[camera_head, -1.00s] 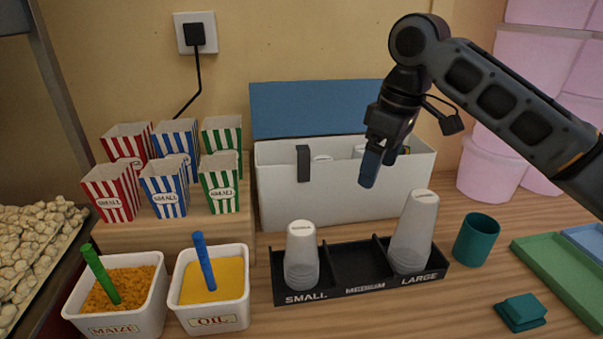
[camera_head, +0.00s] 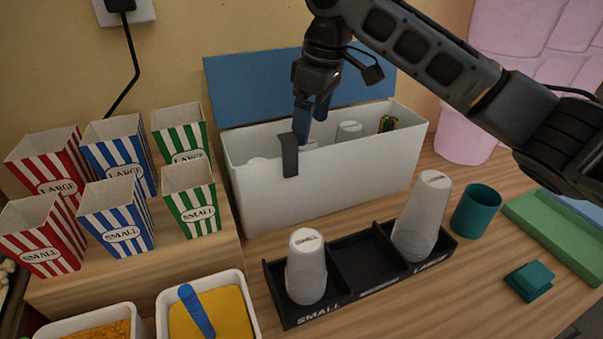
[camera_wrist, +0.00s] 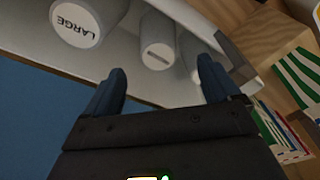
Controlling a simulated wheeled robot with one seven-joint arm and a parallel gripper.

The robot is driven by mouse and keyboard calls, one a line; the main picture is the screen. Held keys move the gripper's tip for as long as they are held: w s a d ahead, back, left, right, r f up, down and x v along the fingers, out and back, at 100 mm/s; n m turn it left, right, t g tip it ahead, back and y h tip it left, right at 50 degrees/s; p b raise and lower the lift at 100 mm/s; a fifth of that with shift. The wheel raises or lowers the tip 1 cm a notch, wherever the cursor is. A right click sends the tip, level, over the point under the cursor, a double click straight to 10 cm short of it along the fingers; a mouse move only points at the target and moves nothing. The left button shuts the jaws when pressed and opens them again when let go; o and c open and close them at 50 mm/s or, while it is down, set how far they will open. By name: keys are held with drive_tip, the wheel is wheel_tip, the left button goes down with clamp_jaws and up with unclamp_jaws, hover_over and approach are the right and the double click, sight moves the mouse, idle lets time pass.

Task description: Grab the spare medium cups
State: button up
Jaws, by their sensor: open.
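The white box (camera_head: 330,180) stands open at the back, its blue lid (camera_head: 290,85) raised. Inside, one cup stack (camera_head: 348,131) shows clearly; another lies partly hidden near my fingers. In the wrist view, the box holds a stack marked LARGE (camera_wrist: 75,24), a middle stack (camera_wrist: 158,56) with an unreadable label, and a third (camera_wrist: 191,62) beside it. My gripper (camera_head: 312,120) is open over the box opening; its fingers (camera_wrist: 162,84) are apart and empty, short of the middle stack. The black rack (camera_head: 365,262) has an empty middle compartment between the SMALL stack (camera_head: 306,268) and the LARGE stack (camera_head: 423,215).
Striped popcorn boxes (camera_head: 115,235) stand on a wooden step at left. A yellow oil tub (camera_head: 235,310) is in front. A teal cup (camera_head: 475,211) and teal block (camera_head: 530,280) are at right.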

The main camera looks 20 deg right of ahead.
drive_tip(key=shift+w+a+f+p, duration=0.15)
drive_tip(key=shift+f+p, duration=0.15)
drive_tip(key=shift+f, duration=0.85)
drive_tip(key=shift+w+a+f+p, duration=0.1)
drive_tip(key=shift+w+f+p, duration=0.15)
drive_tip(key=shift+f, duration=0.85)
drive_tip(key=shift+w+a+f+p, duration=0.1)
drive_tip(key=shift+f+p, duration=0.25)
drive_tip(key=shift+f, duration=0.8)
drive_tip(key=c, duration=1.5)
drive_tip(key=shift+r, duration=0.1)
